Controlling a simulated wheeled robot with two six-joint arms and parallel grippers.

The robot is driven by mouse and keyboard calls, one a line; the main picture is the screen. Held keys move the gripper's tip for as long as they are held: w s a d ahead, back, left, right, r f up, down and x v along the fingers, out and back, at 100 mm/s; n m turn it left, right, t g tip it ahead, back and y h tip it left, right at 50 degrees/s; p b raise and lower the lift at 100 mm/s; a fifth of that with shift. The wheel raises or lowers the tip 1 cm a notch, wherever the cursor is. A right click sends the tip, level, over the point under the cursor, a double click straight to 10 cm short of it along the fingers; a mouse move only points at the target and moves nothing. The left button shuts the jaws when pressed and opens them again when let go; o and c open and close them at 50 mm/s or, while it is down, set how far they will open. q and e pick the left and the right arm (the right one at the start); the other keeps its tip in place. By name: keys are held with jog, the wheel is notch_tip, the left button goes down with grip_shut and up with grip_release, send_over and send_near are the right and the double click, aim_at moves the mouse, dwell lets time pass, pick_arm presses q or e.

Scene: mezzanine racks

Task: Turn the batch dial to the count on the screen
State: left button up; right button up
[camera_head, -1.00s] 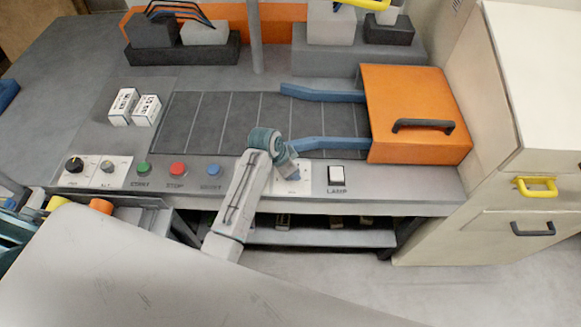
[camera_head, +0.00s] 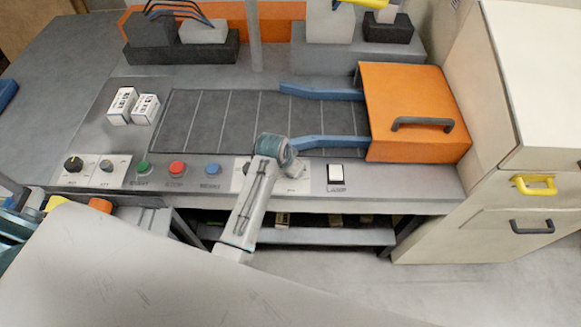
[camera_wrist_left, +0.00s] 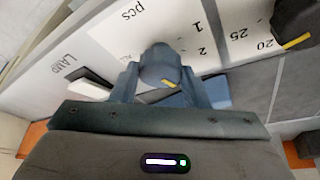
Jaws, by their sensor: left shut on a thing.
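My left gripper (camera_wrist_left: 158,90) is shut on the batch dial (camera_wrist_left: 160,63), a grey round knob with a short yellow mark, in the left wrist view. Its plate (camera_wrist_left: 112,35) reads "pcs", "1", "2" and what looks like "ALL". The yellow mark is on the knob's lower right in that picture, between the fingers; I cannot tell which count it selects. In the head view my left gripper (camera_head: 288,166) is at the front control panel (camera_head: 316,181), and my wrist hides the dial. My right gripper is not in view. I see no readable count screen.
A second dark knob (camera_wrist_left: 292,22), by "25" and "20", is close at the right in the wrist view. The lamp switch (camera_head: 336,174) is right of the gripper; blue (camera_head: 213,169), red (camera_head: 177,168) and green (camera_head: 143,168) buttons are left. Blue rails (camera_head: 330,142) and an orange cover (camera_head: 410,100) lie behind.

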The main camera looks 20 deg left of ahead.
pick_arm(q)
jog(key=o, duration=1)
jog(key=shift+r, duration=0.15)
jog(key=shift+b+v, duration=1.5)
jog(key=shift+v, duration=3.8)
